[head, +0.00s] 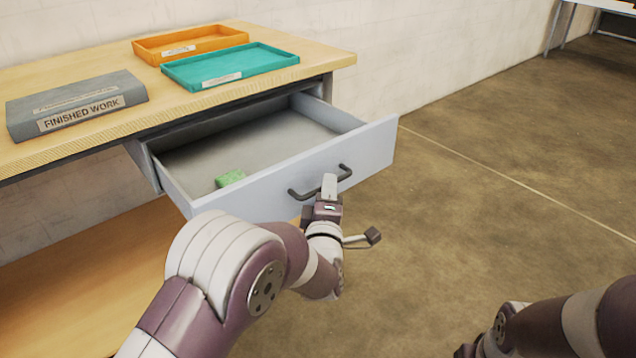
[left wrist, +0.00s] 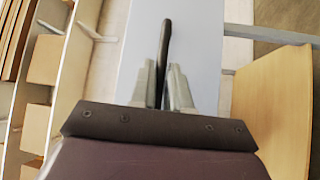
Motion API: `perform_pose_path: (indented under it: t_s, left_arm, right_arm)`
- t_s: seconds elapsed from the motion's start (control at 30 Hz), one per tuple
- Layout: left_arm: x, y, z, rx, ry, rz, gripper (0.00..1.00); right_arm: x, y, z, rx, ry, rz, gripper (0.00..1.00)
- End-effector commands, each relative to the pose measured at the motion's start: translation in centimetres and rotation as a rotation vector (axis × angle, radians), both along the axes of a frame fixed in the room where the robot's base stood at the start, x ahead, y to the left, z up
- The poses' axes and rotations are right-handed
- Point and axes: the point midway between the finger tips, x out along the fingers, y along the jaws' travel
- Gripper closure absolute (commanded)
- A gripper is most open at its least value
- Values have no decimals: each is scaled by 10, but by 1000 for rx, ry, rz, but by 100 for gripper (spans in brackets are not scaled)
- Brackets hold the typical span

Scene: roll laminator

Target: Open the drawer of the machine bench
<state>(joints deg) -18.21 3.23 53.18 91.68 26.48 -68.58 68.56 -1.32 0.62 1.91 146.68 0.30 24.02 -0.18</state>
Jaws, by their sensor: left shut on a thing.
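The grey drawer (head: 258,183) of the machine bench stands pulled well out in the head view, and its inside shows. A small green block (head: 230,178) lies in it near the front panel. The dark bar handle (head: 300,193) is on the drawer's front. My left gripper (head: 329,186) is at the handle, with its fingers shut around the bar. In the left wrist view the handle (left wrist: 166,45) runs between the two fingers (left wrist: 162,85), against the pale drawer front (left wrist: 200,45). My right arm shows at the lower right of the head view; its gripper cannot be made out.
The wooden bench top (head: 150,112) carries a grey box marked "FINISHED WORK" (head: 75,104), a teal tray (head: 230,68) and an orange tray (head: 190,44). A wooden lower shelf (head: 90,275) lies under the bench. The floor (head: 480,190) to the right is clear.

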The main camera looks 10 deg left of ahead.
Motion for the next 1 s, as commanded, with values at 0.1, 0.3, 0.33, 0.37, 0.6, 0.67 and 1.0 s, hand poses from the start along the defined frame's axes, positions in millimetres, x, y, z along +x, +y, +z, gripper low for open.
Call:
perform_pose_path:
  t_s: [0.1, 0.3, 0.33, 0.37, 0.6, 0.67, 1.0]
  left_arm:
    - [-3, -4, -1, 1, 1, -1, 100]
    - [-4, -5, -1, 1, 2, 0, 100]
    - [-4, -5, -1, 1, 2, 0, 100]
    - [-4, -5, -1, 1, 2, 0, 100]
    - [-4, -5, -1, 1, 2, 0, 62]
    - [-4, -5, -1, 0, 1, 0, 62]
    - [-25, -8, -1, 0, 3, -3, 62]
  right_arm:
    - [0, 0, 0, 0, 0, 0, 57]
    - [0, 0, 0, 0, 0, 0, 57]
    - [0, 0, 0, 0, 0, 0, 57]
    - [0, 0, 0, 0, 0, 0, 57]
    - [0, 0, 0, 0, 0, 0, 57]
    - [0, 0, 0, 0, 0, 0, 57]
    - [0, 0, 7, 0, 0, 0, 57]
